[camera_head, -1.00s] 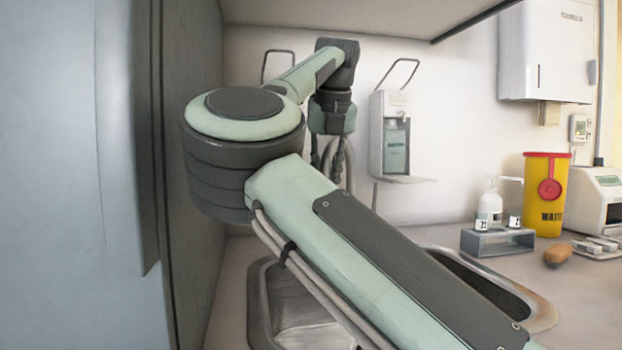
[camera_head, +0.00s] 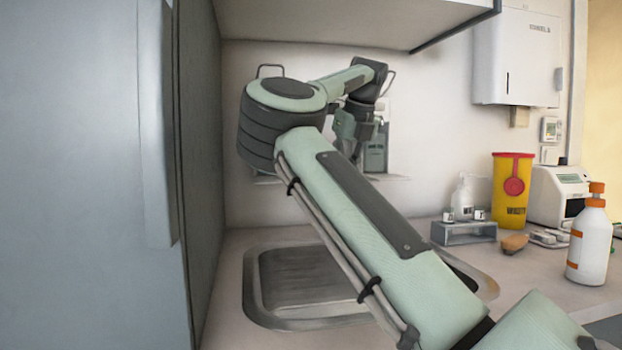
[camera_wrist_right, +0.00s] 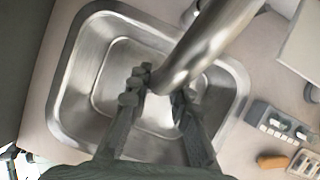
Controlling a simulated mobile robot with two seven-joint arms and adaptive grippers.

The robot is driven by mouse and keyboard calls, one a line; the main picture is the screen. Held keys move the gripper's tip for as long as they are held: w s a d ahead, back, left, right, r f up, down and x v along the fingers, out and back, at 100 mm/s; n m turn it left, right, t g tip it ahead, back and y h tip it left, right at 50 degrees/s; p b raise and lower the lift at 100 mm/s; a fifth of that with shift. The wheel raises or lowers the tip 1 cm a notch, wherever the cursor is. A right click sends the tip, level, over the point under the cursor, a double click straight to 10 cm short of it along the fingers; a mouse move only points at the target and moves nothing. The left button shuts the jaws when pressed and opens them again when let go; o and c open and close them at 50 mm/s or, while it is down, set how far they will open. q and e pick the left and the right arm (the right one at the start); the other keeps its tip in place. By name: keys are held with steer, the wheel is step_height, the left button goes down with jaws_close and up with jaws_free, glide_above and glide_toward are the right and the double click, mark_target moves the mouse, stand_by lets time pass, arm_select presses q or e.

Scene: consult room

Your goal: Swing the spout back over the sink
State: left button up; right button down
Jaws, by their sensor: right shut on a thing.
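The metal spout (camera_wrist_right: 205,48) is a curved, shiny tube in the right wrist view, coming in from the top right and reaching over the steel sink (camera_wrist_right: 62,100). My right gripper (camera_wrist_right: 160,97) is shut on the spout, with a dark finger on either side of the tube. The spout's outlet is mostly hidden between the fingers. In the head view the sink (camera_head: 262,318) lies below my right arm, which covers part of it. There the right gripper (camera_head: 357,160) is high in front of the wall, and the spout cannot be made out. My left gripper is not in view.
A tall cabinet (camera_head: 200,200) stands close on the left, and a wall cupboard (camera_head: 340,22) hangs above. A dispenser (camera_head: 377,155) is behind the gripper. A grey stand (camera_head: 462,234), brown brush (camera_head: 514,243), yellow bin (camera_head: 512,205) and orange-topped bottle (camera_head: 590,240) stand right of the sink.

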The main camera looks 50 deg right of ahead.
steer(key=shift+s+d, duration=0.75)
steer(key=shift+d, duration=0.25)
steer(key=c, duration=1.4)
jaws_free()
steer(key=v, duration=1.2)
